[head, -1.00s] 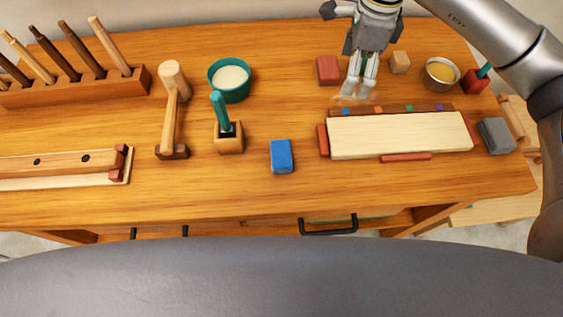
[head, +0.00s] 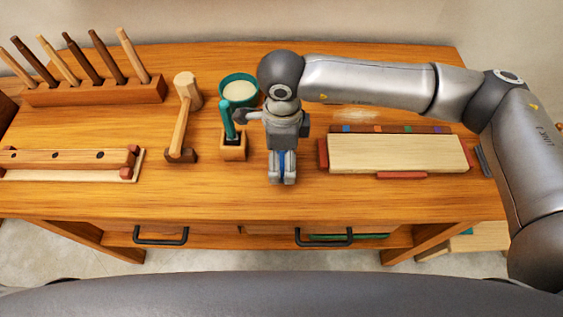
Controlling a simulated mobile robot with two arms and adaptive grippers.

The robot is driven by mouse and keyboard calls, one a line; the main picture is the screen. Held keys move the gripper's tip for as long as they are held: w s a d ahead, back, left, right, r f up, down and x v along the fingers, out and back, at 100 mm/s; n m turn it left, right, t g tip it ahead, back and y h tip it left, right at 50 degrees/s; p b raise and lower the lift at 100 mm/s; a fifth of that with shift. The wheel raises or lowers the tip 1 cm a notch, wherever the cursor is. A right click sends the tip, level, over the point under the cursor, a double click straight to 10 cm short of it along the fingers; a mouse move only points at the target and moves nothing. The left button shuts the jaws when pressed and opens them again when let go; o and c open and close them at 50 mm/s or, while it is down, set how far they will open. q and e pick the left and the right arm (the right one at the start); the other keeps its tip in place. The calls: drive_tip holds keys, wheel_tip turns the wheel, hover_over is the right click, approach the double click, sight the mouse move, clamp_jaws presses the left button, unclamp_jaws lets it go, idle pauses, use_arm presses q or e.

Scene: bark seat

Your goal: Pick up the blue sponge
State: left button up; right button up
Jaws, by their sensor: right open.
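The blue sponge (head: 282,160) lies on the wooden bench near its front middle. Only a narrow blue strip of it shows between the fingers of my right gripper (head: 282,178); the rest is hidden behind them. My right gripper points down over the sponge with its fingers at either side of it. It is open, and I cannot tell whether the fingers touch the sponge. My left gripper is not in view.
Left of the gripper stand a wooden holder (head: 233,150) with a teal-handled tool, a teal bowl (head: 238,84) and a mallet (head: 181,120). A pale board (head: 395,153) lies to the right. The bench (head: 215,205) is clear in front.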

sight(281, 162)
wheel_tip(281, 162, down, 4)
drive_tip(key=shift+w+f+p, duration=0.1)
drive_tip(key=shift+p, duration=0.5)
drive_tip(key=c, duration=0.9)
